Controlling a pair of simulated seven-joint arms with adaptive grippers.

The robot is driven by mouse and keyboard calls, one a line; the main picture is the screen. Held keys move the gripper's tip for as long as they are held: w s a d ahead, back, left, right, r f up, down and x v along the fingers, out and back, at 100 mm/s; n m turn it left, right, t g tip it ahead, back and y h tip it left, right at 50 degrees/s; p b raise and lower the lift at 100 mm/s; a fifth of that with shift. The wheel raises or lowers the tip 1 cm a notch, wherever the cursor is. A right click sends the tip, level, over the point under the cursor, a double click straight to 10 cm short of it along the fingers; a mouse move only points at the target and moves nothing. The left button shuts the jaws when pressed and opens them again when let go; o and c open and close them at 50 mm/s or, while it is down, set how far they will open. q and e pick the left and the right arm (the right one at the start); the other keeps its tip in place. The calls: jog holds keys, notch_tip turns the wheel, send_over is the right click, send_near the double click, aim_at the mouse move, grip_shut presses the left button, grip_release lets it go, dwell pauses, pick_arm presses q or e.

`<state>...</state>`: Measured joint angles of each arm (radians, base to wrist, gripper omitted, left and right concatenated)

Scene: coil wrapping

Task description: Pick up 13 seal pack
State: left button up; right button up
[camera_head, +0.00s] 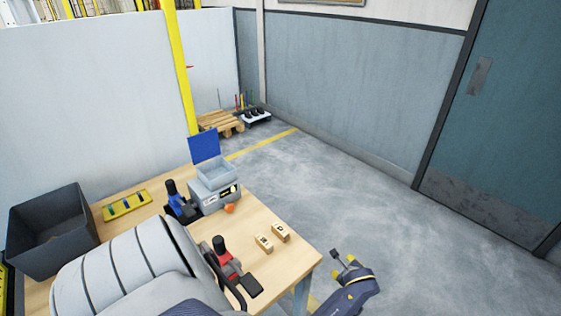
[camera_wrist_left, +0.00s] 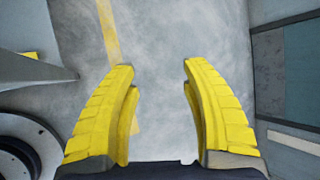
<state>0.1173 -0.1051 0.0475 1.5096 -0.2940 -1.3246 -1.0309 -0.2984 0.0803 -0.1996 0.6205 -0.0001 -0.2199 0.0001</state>
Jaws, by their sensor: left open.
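Two small tan packs with dark marks lie side by side near the right end of the wooden table, a left one (camera_head: 263,243) and a right one (camera_head: 280,232). Their marks are too small to read, so I cannot tell which one is 13. My left gripper (camera_head: 344,257) is beyond the table's right corner, over the floor and apart from the packs. In the left wrist view its two yellow fingers (camera_wrist_left: 160,75) are spread, with only floor between them. My right gripper is not in view.
The wooden table (camera_head: 285,262) also bears a grey box with a raised blue lid (camera_head: 213,193), a blue-handled tool (camera_head: 177,198), a red-handled tool (camera_head: 226,260), an orange piece (camera_head: 229,208), a yellow tray (camera_head: 127,205) and a dark bin (camera_head: 50,232). Open floor (camera_head: 370,215) lies right.

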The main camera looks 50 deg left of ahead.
aim_at(286, 234)
pick_arm(q)
jog(key=s+a+r+n+y, duration=0.15)
jog(key=a+r, duration=0.25)
jog(key=r, duration=0.6)
jog(key=s+a+r+n+g+y, duration=0.1)
jog(key=s+a+r+y, duration=0.2)
jog(key=r, duration=0.8)
jog(key=s+a+r+n+y, duration=0.1)
jog(key=a+r+n+y, duration=0.2)
jog(key=r, duration=0.7)
jog(key=s+f+m+g, duration=0.1)
jog(key=s, duration=0.3)
jog(key=s+d+f+m+g, duration=0.1)
jog(key=s+f+m+g, duration=0.1)
jog(key=s, duration=0.2)
jog(key=s+f+m+g, duration=0.2)
jog(key=s, duration=0.2)
jog(key=shift+s+d+f+m, duration=0.2)
jog(key=shift+d+f+m, duration=0.05)
jog(key=shift+d, duration=0.15)
jog(key=shift+s+f, duration=0.1)
jog(key=shift+s, duration=0.25)
jog(key=shift+s+a+f, duration=0.1)
jog(key=shift+a+f, duration=0.05)
jog(key=shift+a, duration=0.05)
jog(key=shift+x, duration=2.15)
grip_shut()
